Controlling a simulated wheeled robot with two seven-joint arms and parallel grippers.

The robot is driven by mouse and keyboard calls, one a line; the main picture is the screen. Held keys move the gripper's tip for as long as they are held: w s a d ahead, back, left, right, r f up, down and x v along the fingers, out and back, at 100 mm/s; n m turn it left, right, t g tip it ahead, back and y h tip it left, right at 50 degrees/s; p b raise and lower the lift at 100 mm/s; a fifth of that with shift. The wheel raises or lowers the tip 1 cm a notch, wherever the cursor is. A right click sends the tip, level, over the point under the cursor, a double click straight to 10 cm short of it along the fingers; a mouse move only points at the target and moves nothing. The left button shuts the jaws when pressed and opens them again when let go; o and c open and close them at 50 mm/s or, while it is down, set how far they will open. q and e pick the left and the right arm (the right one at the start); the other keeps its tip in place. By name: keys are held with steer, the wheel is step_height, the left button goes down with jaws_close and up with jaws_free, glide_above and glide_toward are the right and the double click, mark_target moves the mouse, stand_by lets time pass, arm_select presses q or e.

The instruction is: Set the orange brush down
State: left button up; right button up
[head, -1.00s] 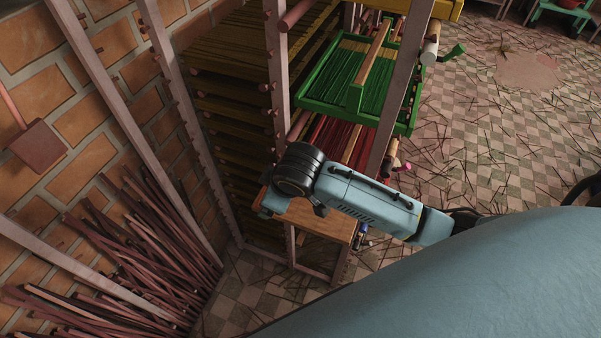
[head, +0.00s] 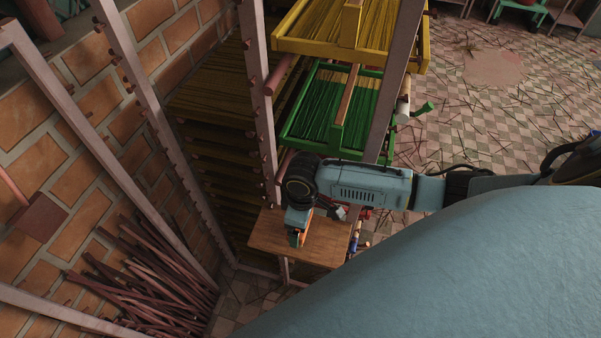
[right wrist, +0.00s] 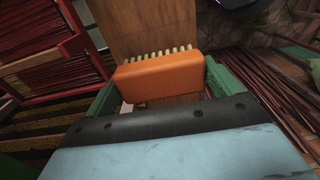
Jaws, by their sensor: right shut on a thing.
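The orange brush (right wrist: 158,76) is held between the two green fingers of my right gripper (right wrist: 162,84) in the right wrist view, its row of pale bristles pointing away toward a wooden top. In the head view, the right gripper (head: 299,232) hangs over the small wooden table (head: 268,237), and a sliver of the orange brush (head: 296,237) shows at its tip. I cannot tell whether the bristles touch the wood. My left gripper is not in view.
A rack stands behind the table with a green tray (head: 287,140) and a yellow tray (head: 330,52) of incense sticks. Rack posts rise close to my right arm. Dark sticks (head: 150,270) lean by the brick wall. The table's left part is clear.

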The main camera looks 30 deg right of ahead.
step_height(320, 180, down, 4)
steer(key=shift+r, duration=0.25)
steer(key=o, duration=0.6)
step_height(320, 180, up, 12)
steer(key=shift+d+r+p, duration=0.1)
steer(key=shift+d+p, duration=0.05)
steer(key=shift+p, duration=0.15)
